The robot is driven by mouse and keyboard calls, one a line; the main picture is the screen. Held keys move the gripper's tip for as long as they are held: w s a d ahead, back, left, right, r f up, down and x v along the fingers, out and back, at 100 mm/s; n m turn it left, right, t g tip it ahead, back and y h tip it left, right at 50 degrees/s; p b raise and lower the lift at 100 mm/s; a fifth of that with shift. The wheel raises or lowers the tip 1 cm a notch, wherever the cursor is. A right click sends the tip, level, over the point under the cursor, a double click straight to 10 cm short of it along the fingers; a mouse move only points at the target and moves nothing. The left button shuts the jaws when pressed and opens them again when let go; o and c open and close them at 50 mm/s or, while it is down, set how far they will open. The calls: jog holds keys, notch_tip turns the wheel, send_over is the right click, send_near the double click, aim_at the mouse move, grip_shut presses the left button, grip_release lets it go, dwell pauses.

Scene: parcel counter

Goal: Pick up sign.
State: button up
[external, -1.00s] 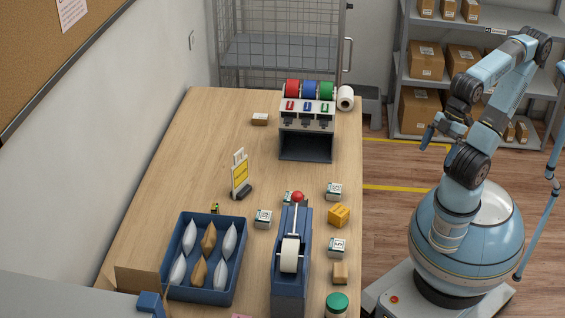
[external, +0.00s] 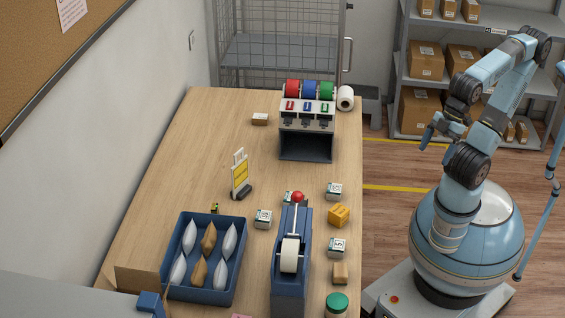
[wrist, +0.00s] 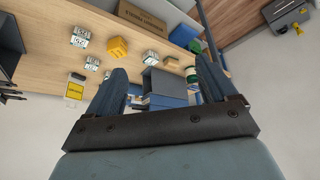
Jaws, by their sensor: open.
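The sign (external: 240,175) is a small upright white and yellow panel standing in a dark base on the wooden table, left of the middle. In the wrist view a yellow and white sign (wrist: 75,88) shows left of my gripper's left finger, well apart from it. My gripper (external: 428,136) is right of the table, above the floor, far from the sign. In the wrist view my gripper (wrist: 162,78) has its two fingers spread, with nothing held between them.
A blue tray (external: 205,300) with several pouches and a blue tape dispenser (external: 291,275) with a red knob stand in front of the sign. Small boxes, including an orange one (external: 339,215), lie to its right. A tape roll rack (external: 306,140) stands behind. The table around the sign's left is clear.

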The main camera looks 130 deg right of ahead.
jog(key=w+d+f+n+g+h, duration=0.25)
jog(key=w+d, duration=0.25)
jog(key=d, duration=0.3)
jog(key=w+d+f+n+g+h, duration=0.1)
jog(key=w+d+g+h, duration=0.1)
jog(key=w+d+h, duration=0.45)
jog(key=n+t+h, duration=0.5)
jog(key=n+h, duration=0.3)
jog(key=n, duration=1)
send_near(234, 155)
notch_tip(234, 155, down, 2)
jog(key=s, duration=0.3)
jog(key=x, duration=1.3)
jog(key=shift+w+f, duration=0.2)
jog(key=shift+a, duration=0.1)
jog(key=c, duration=1.5)
